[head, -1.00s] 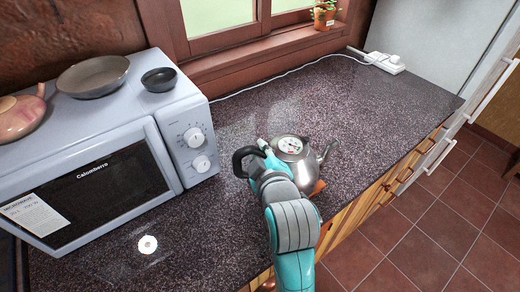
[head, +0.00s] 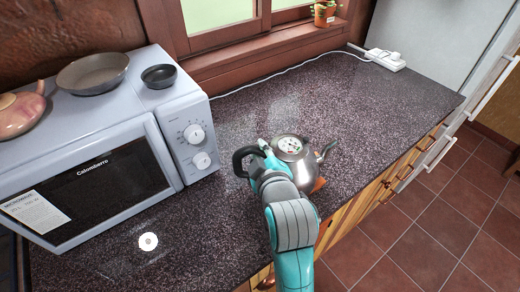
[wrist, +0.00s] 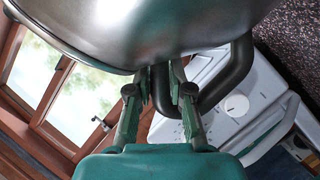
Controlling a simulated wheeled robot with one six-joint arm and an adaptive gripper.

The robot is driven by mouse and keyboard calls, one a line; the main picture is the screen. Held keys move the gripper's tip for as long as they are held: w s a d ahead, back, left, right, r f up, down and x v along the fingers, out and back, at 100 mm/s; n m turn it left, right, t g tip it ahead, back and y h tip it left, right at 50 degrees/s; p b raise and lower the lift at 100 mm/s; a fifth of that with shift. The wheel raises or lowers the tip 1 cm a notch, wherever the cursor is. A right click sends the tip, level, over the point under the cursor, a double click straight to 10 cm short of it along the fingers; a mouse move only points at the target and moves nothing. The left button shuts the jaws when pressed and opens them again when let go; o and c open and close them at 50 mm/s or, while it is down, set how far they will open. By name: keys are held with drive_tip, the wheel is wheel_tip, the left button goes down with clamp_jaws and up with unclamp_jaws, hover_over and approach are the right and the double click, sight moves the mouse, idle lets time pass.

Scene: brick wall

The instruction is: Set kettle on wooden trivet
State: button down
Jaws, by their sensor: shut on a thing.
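The kettle (head: 288,147) is steel with a round dial on its lid, a dark handle on the left and a spout on the right. My gripper (wrist: 160,92) is shut on the kettle's dark handle (wrist: 236,75); the kettle's body (wrist: 150,25) fills the top of the wrist view. In the head view my teal arm covers the near side of the kettle. A small orange-brown edge of the wooden trivet (head: 319,184) shows at the kettle's lower right, near the counter's front edge. The kettle looks upright over it. I cannot tell whether its base touches the trivet.
A microwave (head: 100,135) stands at the left, with a pan (head: 92,75), a small dark bowl (head: 159,77) and a pink pot (head: 22,112) on top. A white power strip (head: 385,59) lies at the back right. The counter (head: 370,105) is clear behind and right of the kettle.

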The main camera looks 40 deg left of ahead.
drive_tip(key=c, duration=1)
unclamp_jaws()
drive_tip(key=shift+r, duration=0.1)
drive_tip(key=shift+f, duration=0.2)
drive_tip(key=v, duration=1.2)
drive_tip(key=shift+r, duration=0.25)
drive_tip(key=s+d+f+m+t+h, duration=0.25)
drive_tip(key=d+f+m, duration=0.25)
drive_tip(key=d+f, duration=0.5)
drive_tip(key=s+d+f+m+t+h, duration=0.1)
drive_tip(key=s+d+f+m+h, duration=0.15)
drive_tip(key=d+f+m, duration=0.65)
drive_tip(key=s+d+m+h, duration=0.1)
drive_tip(key=s+d+h, duration=0.1)
drive_tip(key=s+d, duration=0.3)
drive_tip(key=s+d+m+t+h, duration=0.1)
drive_tip(key=s+d+m+h, duration=0.1)
drive_tip(key=s+d, duration=0.4)
drive_tip(key=s+d+m+h, duration=0.1)
drive_tip(key=s+d+h, duration=0.1)
drive_tip(key=s+d, duration=0.3)
drive_tip(key=shift+s+d+r+m, duration=0.1)
drive_tip(key=shift+s+d+m, duration=0.05)
drive_tip(key=shift+s, duration=1)
drive_tip(key=shift+s+d+m, duration=0.15)
drive_tip(key=shift+s, duration=0.95)
